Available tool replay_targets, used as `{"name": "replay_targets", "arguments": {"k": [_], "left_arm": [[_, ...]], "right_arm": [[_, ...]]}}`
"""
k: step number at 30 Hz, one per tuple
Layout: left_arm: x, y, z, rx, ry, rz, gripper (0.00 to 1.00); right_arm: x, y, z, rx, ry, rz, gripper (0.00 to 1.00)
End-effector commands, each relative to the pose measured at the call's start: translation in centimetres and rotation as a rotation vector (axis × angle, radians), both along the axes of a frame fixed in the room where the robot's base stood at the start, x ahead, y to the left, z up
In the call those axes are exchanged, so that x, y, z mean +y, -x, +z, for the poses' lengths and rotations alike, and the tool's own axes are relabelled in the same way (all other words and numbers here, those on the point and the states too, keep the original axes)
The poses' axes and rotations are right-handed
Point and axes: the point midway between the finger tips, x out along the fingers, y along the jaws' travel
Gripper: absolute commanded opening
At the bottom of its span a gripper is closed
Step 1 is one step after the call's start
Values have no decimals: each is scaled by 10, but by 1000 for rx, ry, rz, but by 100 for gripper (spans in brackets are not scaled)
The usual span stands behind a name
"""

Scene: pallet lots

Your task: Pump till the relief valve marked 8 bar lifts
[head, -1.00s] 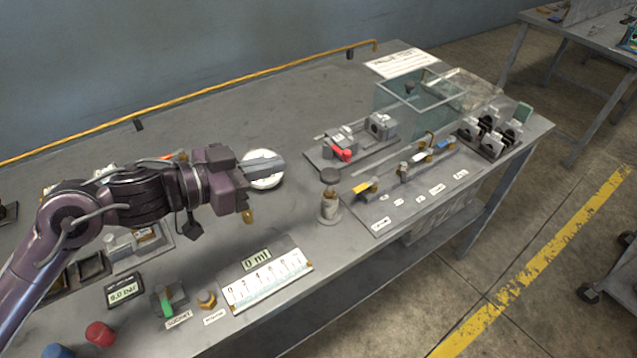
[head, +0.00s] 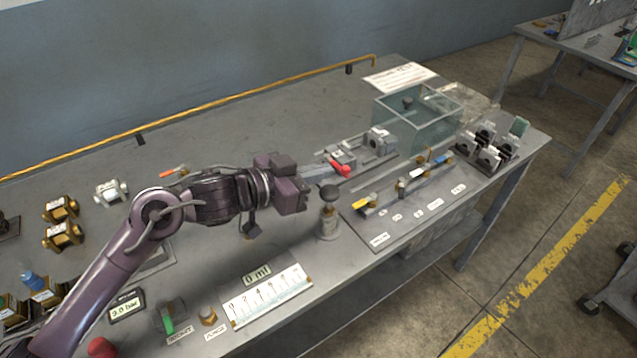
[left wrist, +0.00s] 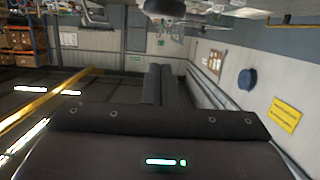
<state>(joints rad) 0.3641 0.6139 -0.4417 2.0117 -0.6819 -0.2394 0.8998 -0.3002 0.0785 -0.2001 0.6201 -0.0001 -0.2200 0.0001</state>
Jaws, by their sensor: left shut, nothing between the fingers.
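My left gripper (head: 318,172) is shut and empty, reaching right above the bench near a red-handled device (head: 338,168). Its closed fingers show in the left wrist view (left wrist: 161,85). A small upright cylinder with a dark round knob (head: 329,194), possibly the pump, stands just below and right of the gripper, apart from it. A pressure display (head: 127,306) at the front left seems to read 9.0 bar. Brass-and-black fittings (head: 60,208) stand at the far left, possibly valves; I cannot read an 8 bar mark. My right gripper is out of view.
A scale card (head: 268,297) with a "0 ml" display lies at the front middle. A green-handled valve (head: 167,318) and a brass knob (head: 208,315) sit left of it. A plate with coloured levers (head: 405,188) and a glass tank (head: 415,118) stand right.

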Motion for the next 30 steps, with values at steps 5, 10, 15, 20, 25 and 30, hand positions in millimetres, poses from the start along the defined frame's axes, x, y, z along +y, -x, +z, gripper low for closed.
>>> {"name": "replay_targets", "arguments": {"k": [5,10,15,20,25,30], "left_arm": [[-1,0,-27,4,-1,2,0],[-1,0,-39,2,0,1,0],[-1,0,-41,-1,-1,1,0],[-1,0,-41,0,0,1,0],[-1,0,-54,3,1,1,0],[-1,0,-79,4,1,1,0]], "right_arm": [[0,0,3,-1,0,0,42],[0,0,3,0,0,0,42],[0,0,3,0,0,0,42],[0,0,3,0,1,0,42],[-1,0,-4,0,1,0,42],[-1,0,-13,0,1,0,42]]}}
